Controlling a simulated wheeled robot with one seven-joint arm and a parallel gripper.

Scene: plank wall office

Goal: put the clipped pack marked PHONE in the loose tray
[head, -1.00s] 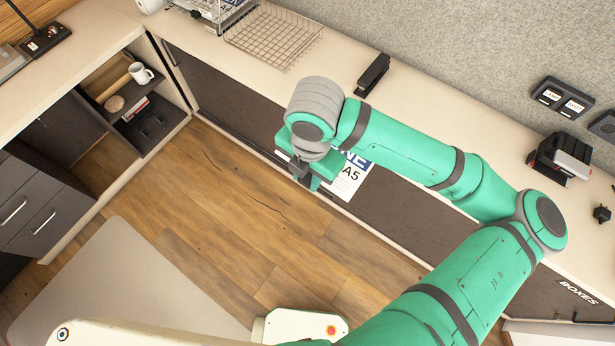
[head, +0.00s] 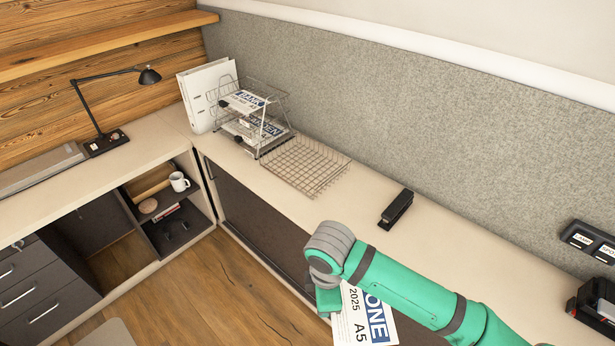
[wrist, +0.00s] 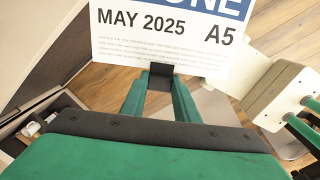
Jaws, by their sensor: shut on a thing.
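My gripper (wrist: 161,72) is shut on the lower edge of a white printed pack (wrist: 165,42). Its blue band shows letters ending in "ONE", with "MAY 2025" and "A5" below; the rest of the word is cut off or hidden. In the head view the pack (head: 362,318) hangs in front of the counter edge, partly behind my arm, and the jaws are hidden. The loose tray (head: 305,166) is an empty wire-mesh tray on the counter, beyond my gripper and to its left. My gripper is well apart from it.
A wire tray stack (head: 250,118) holding printed packs stands left of the loose tray, next to white binders (head: 207,92). A black stapler (head: 396,209) lies on the counter right of the tray. The counter (head: 345,210) between tray and stapler is clear.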

